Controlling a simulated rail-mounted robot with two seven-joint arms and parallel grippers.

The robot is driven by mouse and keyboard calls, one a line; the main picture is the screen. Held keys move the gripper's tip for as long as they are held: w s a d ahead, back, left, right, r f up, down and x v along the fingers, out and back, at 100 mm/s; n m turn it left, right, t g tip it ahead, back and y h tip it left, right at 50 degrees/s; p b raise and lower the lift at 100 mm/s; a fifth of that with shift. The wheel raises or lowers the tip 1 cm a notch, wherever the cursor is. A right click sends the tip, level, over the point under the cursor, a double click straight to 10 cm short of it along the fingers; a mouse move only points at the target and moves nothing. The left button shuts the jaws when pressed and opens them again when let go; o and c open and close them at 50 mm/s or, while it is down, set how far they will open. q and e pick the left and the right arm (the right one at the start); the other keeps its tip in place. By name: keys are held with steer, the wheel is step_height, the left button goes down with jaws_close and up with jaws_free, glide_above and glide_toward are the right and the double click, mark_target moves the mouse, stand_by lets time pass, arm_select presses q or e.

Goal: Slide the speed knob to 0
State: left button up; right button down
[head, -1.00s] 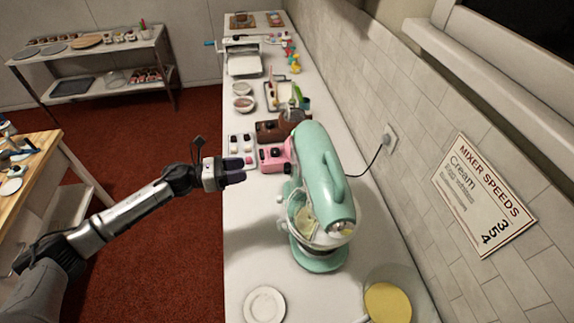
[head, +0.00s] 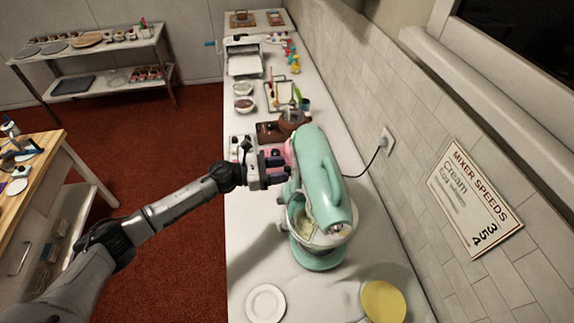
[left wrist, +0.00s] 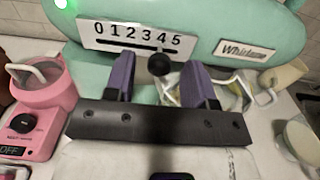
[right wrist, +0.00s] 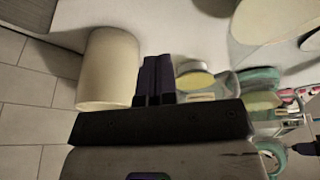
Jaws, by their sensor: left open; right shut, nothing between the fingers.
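The mint-green mixer (head: 322,180) stands on the white counter. In the left wrist view its white speed scale (left wrist: 135,38) reads 0 to 5, and a green light glows at upper left. The dark round speed knob (left wrist: 160,64) sits under the scale near the 4. My left gripper (head: 283,172) is at the mixer's left side; in the left wrist view its purple fingers (left wrist: 163,77) are open, one on each side of the knob, with no visible contact. My right gripper (right wrist: 155,75) is shut and empty, away from the mixer's scale.
A pink appliance (left wrist: 38,110) with a black dial stands just left of the left gripper. A bowl (head: 318,228) sits in the mixer. A white plate (head: 265,303) and a yellow-topped container (head: 384,301) are on the near counter. A wall sign (head: 474,198) lists mixer speeds.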

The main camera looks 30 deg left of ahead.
mark_target(291, 169)
arm_select(q)
steer(key=shift+x, duration=1.15)
steer(key=shift+c, duration=0.3)
jaws_close()
